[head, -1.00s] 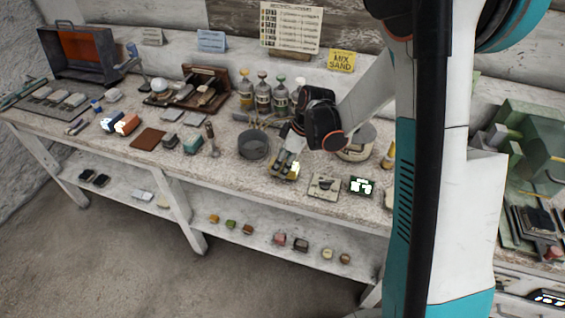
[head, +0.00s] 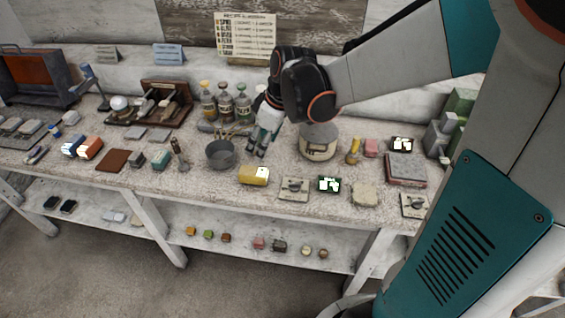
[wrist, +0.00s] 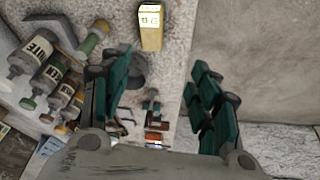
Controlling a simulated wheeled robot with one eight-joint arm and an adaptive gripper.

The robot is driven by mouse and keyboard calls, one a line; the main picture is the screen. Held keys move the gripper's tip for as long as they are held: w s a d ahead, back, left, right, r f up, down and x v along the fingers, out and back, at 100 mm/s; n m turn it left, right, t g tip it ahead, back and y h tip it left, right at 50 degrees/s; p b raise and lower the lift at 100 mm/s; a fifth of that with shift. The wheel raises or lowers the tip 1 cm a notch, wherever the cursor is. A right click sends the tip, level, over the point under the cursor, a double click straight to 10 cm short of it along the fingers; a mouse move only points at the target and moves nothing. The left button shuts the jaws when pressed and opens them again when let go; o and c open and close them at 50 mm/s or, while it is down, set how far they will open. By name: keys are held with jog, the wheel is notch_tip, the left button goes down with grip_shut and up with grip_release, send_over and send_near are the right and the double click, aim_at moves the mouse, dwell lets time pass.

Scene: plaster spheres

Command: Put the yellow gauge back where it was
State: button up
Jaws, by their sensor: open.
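The yellow gauge (head: 254,175), a small block with a pale display, lies on the bench near its front edge, between the grey bowl and a flat beige device. It also shows in the wrist view (wrist: 151,26) at the top, beyond my fingers. My gripper (head: 262,142) is above the bench, behind the gauge and apart from it, fingers down. In the wrist view its green fingers (wrist: 160,85) are spread wide with nothing held between them.
A grey bowl (head: 220,154) with sticks stands left of the gauge. Several labelled bottles (head: 225,103) stand behind it. A round pot (head: 318,143) is right of my gripper. A beige device (head: 293,189) and a dark device with a lit display (head: 329,185) lie right of the gauge.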

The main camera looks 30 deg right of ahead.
jog(key=s+r+m+t+h, duration=0.1)
jog(key=s+r+m+t, duration=0.1)
jog(key=s, duration=0.6)
jog(key=s+a+r+m+t+h, duration=0.1)
jog(key=s+r+m+t, duration=0.1)
jog(key=s+r+m, duration=0.3)
jog(key=shift+s+a+r+m, duration=0.3)
jog(key=shift+s+m, duration=0.3)
jog(key=shift+s, duration=1.4)
jog(key=shift+f, duration=0.1)
